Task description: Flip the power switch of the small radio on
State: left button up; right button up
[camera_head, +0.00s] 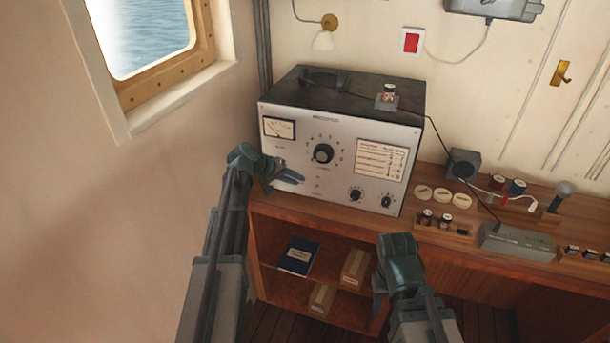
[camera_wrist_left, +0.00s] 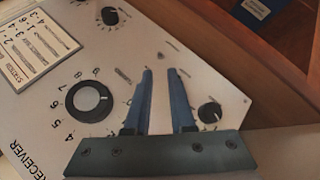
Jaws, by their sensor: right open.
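The radio (camera_head: 300,137) is a grey-fronted receiver with a black top, standing on the wooden desk. Its front has a large dial knob (camera_head: 323,153), a meter (camera_head: 279,128) and small controls (camera_head: 317,180) below the dial. The dial also shows in the left wrist view (camera_wrist_left: 90,102). My left gripper (camera_head: 297,178) is in front of the panel's lower left; its blue fingers (camera_wrist_left: 160,72) are apart with nothing between them. A small fitting (camera_wrist_left: 161,56) shows just beyond the tips; its on or off position cannot be told. My right gripper (camera_head: 381,292) is low in front of the desk.
A small dark item (camera_head: 387,101) stands on the radio. Right of it are a dark cube (camera_head: 464,163), round pale discs (camera_head: 442,195) and a grey box (camera_head: 517,242) on the desk. The shelf below holds a blue book (camera_head: 299,255) and boxes (camera_head: 355,266). A wall closes the left side.

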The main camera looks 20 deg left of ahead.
pick_arm(q)
jog(key=shift+p+v, duration=1.05)
jog(key=shift+v, duration=1.25)
pick_arm(e)
jog(key=shift+r, duration=1.5)
pick_arm(q)
jog(key=shift+d+f, duration=0.1)
jog(key=s+d+f+m+g+y+b, duration=0.1)
jog(key=s+d+f+m+g+b, duration=0.2)
jog(key=s+d, duration=0.45)
jog(key=s+d+f+m+g+y, duration=0.15)
jog(key=s+d+f, duration=0.35)
jog(key=d, duration=0.6)
jog(key=s+d+f+m+g+y+b, duration=0.1)
jog(key=s+d+f+m+y, duration=0.1)
jog(key=s, duration=0.6)
jog(key=s+d+f+m+g+y+b, duration=0.1)
jog(key=s+d+f+m+g+y, duration=0.1)
jog(key=s, duration=0.6)
jog(key=shift+s+d+f+y+b, duration=0.35)
jog(key=shift+d+y+b, duration=0.1)
jog(key=shift+d, duration=0.4)
pick_arm(e)
notch_tip(320, 180, down, 6)
jog(key=shift+r, duration=0.1)
pick_arm(q)
jog(key=shift+d+m, duration=0.15)
jog(key=shift+m, duration=0.1)
pick_arm(e)
jog(key=shift+d, duration=0.15)
